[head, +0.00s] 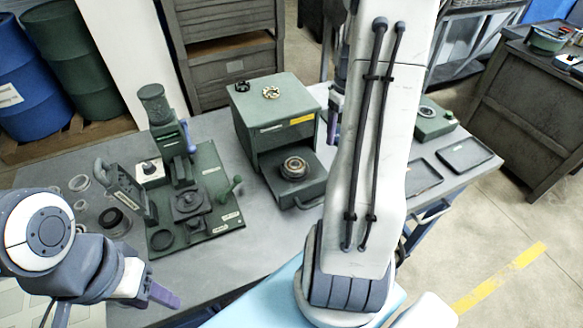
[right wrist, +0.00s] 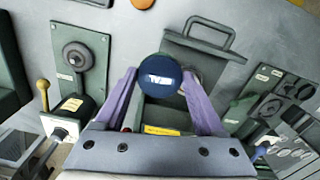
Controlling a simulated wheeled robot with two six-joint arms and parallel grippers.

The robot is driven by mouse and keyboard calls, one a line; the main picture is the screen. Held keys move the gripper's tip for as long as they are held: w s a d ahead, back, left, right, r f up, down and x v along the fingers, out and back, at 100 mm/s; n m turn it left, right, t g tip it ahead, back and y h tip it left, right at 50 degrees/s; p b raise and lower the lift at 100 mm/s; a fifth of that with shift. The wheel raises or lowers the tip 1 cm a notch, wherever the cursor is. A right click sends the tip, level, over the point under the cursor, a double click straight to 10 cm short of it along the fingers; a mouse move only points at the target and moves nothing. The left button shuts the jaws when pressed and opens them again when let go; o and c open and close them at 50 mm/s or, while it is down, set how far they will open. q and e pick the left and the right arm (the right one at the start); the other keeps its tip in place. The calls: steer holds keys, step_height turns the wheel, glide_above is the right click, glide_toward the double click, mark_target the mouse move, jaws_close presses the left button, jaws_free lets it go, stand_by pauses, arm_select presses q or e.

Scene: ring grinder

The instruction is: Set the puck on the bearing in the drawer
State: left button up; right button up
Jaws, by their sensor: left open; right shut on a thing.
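A green cabinet (head: 272,112) stands on the bench with its drawer (head: 306,192) pulled open. A round metal bearing (head: 293,168) sits in the drawer. In the head view my right arm hides the puck. My left gripper (head: 160,296) is open and empty at the bench's front left.
A green press fixture (head: 190,200) stands left of the cabinet, with several dark rings near it. Small parts lie on the cabinet top, including a brass-coloured ring (head: 271,92). Dark trays (head: 465,154) lie at the right. Bare bench (head: 225,258) shows in front of the fixture.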

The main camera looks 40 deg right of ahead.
steer(key=shift+w+f, duration=0.1)
steer(key=shift+f, duration=0.45)
steer(key=w+a+f+p, duration=0.1)
steer(key=w+a+f, duration=0.1)
steer(key=w, duration=0.1)
steer(key=w+a+f+p, duration=0.1)
steer(key=w+a+f, duration=0.1)
steer(key=w+a, duration=0.1)
steer(key=w+a+f+p, duration=0.1)
steer(key=w+a+f, duration=0.1)
steer(key=w+f, duration=0.1)
steer(key=shift+a, duration=0.15)
step_height(320, 180, down, 3)
steer(key=shift+s+f+p, duration=0.1)
steer(key=shift+f+p, duration=0.05)
steer(key=shift+p, duration=0.5)
steer(key=shift+f, duration=0.25)
arm_select(q)
step_height(320, 180, up, 4)
steer(key=shift+w+f, duration=0.15)
steer(key=shift+f, duration=0.05)
